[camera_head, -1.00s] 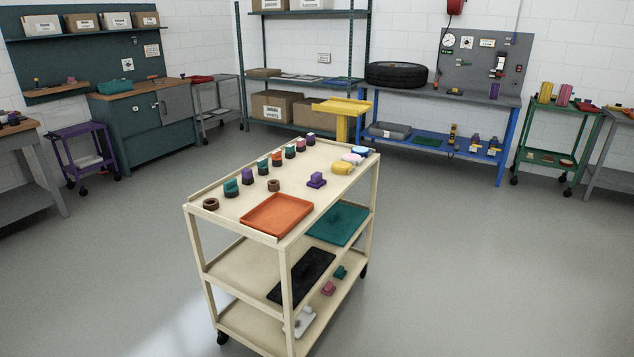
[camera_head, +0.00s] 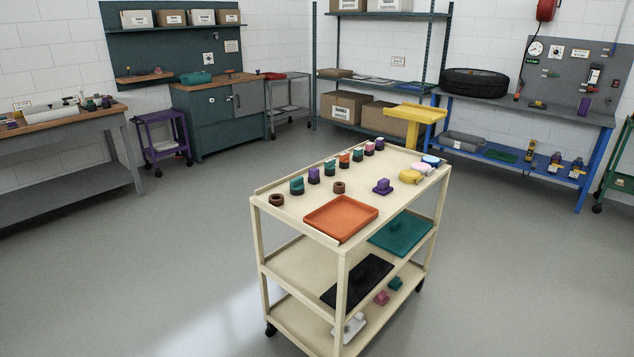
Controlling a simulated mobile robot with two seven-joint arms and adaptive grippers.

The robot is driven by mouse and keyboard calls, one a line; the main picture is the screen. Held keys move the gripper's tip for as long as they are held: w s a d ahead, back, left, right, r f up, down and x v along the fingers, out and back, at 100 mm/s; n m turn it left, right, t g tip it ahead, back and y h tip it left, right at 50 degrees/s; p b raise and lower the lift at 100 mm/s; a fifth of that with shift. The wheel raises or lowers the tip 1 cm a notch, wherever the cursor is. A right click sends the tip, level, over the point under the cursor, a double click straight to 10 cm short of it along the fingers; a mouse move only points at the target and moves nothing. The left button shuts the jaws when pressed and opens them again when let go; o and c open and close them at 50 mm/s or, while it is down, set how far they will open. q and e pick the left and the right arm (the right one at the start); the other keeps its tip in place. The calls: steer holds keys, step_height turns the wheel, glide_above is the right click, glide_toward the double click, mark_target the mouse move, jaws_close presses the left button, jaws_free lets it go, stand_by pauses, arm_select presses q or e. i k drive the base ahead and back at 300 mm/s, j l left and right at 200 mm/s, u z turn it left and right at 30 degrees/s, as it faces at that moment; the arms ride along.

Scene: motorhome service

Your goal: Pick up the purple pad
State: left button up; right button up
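A small purple piece (camera_head: 383,187), a flat base with a raised block on top, sits on the top shelf of the cream cart (camera_head: 361,183), right of centre. It stands apart from its neighbours. Two other purple-topped pieces, one nearer (camera_head: 314,174) and one farther (camera_head: 379,144), stand in a row of small coloured pieces along the cart's left side. I cannot tell for certain which of these is the purple pad. Neither of my grippers shows in the head view.
The cart top also holds an orange tray (camera_head: 341,216), brown rings (camera_head: 277,200) and a yellow piece (camera_head: 410,177). A black mat (camera_head: 357,281) and a teal mat (camera_head: 401,233) lie on the middle shelf. Grey floor (camera_head: 170,260) is clear around the cart.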

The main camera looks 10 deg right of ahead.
mark_target(383, 188)
steer(key=i+l+u, duration=0.25)
steer(key=l, duration=0.15)
steer(key=i+l+u, duration=0.2)
steer(key=l, duration=0.15)
steer(key=l+u, duration=0.25)
steer(key=l, duration=0.2)
steer(key=i+l+u, duration=0.2)
steer(key=l, duration=0.25)
steer(key=l+u, duration=0.25)
steer(key=l, duration=0.2)
